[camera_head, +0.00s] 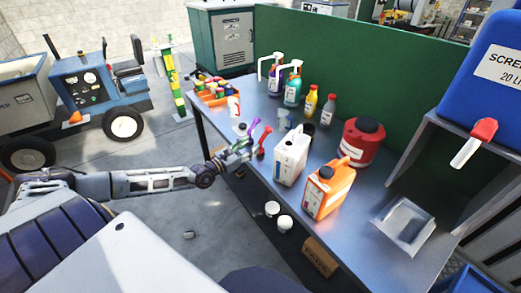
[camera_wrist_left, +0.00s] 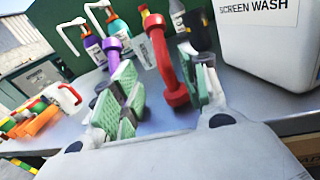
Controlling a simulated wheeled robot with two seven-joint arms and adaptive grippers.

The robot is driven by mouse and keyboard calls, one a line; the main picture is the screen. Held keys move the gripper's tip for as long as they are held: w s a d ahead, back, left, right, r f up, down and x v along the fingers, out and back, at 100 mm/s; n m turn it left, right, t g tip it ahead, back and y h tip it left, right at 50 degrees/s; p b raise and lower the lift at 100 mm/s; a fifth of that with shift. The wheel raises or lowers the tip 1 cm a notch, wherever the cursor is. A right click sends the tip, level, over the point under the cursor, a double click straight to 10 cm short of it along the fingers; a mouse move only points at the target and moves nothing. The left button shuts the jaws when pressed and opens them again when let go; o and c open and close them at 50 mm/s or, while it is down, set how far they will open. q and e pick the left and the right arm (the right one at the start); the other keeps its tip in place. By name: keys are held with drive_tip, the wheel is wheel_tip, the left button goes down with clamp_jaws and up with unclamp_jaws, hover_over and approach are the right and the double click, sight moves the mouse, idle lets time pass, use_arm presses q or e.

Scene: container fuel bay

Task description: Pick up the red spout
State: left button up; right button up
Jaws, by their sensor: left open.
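The red spout (camera_head: 265,137) stands near the table's front edge. In the left wrist view the red spout (camera_wrist_left: 167,62) shows as a bent tube with a wide lower end, between my fingers and closer to the right one. My left gripper (camera_head: 242,148) is open over the table edge; its green-padded fingers (camera_wrist_left: 163,85) lie on both sides of the red spout. I cannot tell whether a finger touches it. A purple spout (camera_wrist_left: 113,52) stands just left of it, behind the left finger; it also shows in the head view (camera_head: 253,125).
A white jug (camera_head: 291,157) and an orange jug (camera_head: 328,190) stand right of the gripper. A red can (camera_head: 362,142), several bottles (camera_head: 311,101) and a grey tray (camera_head: 405,224) share the table. An orange rack (camera_head: 214,92) sits at the far left end.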

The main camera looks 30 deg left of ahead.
use_arm(q)
drive_tip(key=shift+x, duration=0.75)
drive_tip(key=shift+w, duration=0.25)
use_arm(e)
drive_tip(key=shift+a, duration=0.8)
use_arm(q)
drive_tip(key=shift+w+d, duration=0.1)
use_arm(e)
drive_tip(key=shift+d, duration=0.2)
